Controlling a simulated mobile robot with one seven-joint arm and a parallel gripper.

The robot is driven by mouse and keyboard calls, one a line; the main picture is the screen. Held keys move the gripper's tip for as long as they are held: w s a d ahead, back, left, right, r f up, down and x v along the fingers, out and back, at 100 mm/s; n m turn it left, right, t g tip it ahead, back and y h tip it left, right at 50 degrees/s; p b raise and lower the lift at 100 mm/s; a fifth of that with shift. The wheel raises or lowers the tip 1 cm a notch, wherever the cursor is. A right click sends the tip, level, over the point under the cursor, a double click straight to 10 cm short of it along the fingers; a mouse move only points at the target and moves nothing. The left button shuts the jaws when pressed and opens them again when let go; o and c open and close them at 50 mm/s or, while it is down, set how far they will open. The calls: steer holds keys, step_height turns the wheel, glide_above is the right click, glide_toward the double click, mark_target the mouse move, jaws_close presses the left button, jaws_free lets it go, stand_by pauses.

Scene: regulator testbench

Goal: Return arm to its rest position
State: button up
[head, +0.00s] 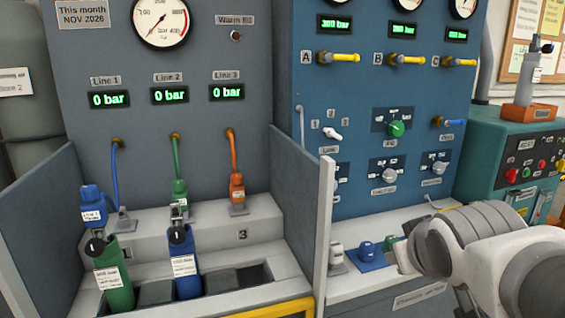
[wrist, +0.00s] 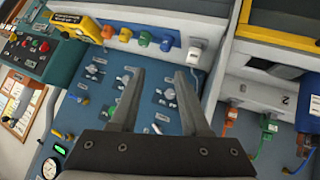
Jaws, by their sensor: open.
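My arm (head: 480,245) reaches in from the lower right of the head view, in front of the blue panel's lower shelf. My gripper's fingers (wrist: 161,78) show in the wrist view, spread apart with nothing between them. The fingers point toward the shelf, with the blue panel behind them. In the head view I cannot make out the fingertips clearly.
A grey divider (head: 324,225) stands left of my arm. Beyond it, a green cylinder (head: 115,278) and a blue cylinder (head: 184,263) stand in the rack. A teal cabinet (head: 490,155) is at right.

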steer(key=s+a+f+m+g+y, duration=0.2)
steer(key=s+a+f+g, duration=0.3)
steer(key=s, duration=0.6)
step_height(320, 180, up, 21)
steer(key=p, duration=2.2)
steer(key=shift+s+a+r+t, duration=0.2)
steer(key=shift+a+t, duration=0.1)
steer(key=shift+t, duration=0.1)
steer(key=shift+w+a, duration=0.1)
steer(key=shift+a, duration=0.1)
